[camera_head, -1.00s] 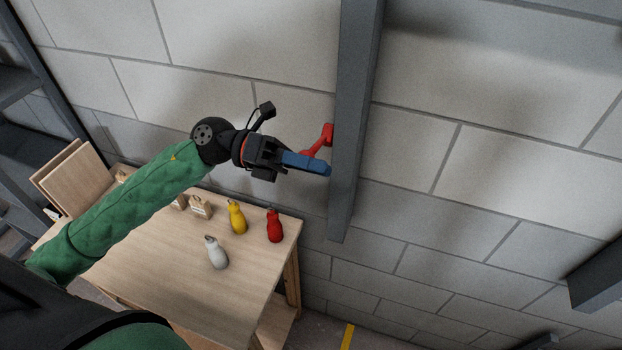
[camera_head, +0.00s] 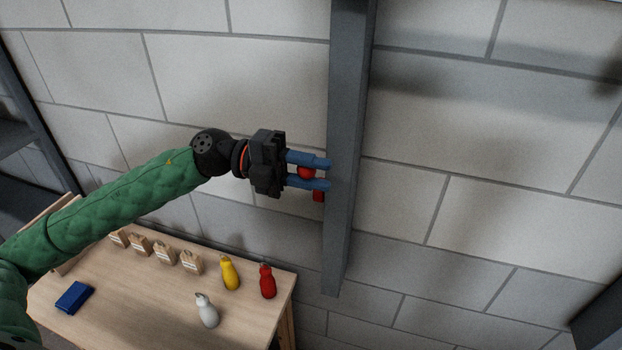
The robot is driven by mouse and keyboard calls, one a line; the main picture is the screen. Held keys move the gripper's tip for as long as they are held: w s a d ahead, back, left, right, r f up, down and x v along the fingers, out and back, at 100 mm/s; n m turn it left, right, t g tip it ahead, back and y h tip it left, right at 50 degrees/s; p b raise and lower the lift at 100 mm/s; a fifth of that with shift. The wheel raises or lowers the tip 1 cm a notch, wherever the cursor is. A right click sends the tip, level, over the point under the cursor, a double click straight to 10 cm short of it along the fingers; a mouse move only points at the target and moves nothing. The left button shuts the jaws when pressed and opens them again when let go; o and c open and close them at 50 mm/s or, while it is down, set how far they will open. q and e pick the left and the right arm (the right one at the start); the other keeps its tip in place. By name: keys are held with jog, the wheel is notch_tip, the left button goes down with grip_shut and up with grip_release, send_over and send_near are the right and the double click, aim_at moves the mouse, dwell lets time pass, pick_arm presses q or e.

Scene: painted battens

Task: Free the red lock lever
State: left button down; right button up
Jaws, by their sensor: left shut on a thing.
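The red lock lever (camera_head: 307,173) is at the left side of the dark grey upright post (camera_head: 347,130). Its rounded end shows between the two blue fingers of my left gripper (camera_head: 309,172). A lower red part (camera_head: 319,196) shows just below the fingers, against the post. My left gripper is shut on the lever, with one finger above it and one below. The rest of the lever is hidden behind the fingers. My right gripper is not in view.
A block wall (camera_head: 480,220) is behind.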

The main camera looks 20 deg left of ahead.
pick_arm(q)
jog(key=shift+w+r, duration=0.15)
jog(key=shift+w, duration=0.05)
dwell(0.3)
jog(key=c, duration=1.2)
grip_release()
jog(key=shift+o, duration=0.7)
jog(key=shift+w, duration=0.2)
jog(key=shift+s+a, duration=0.15)
jog(key=shift+a, duration=0.3)
jog(key=a, duration=1.1)
jog(key=shift+a, duration=0.1)
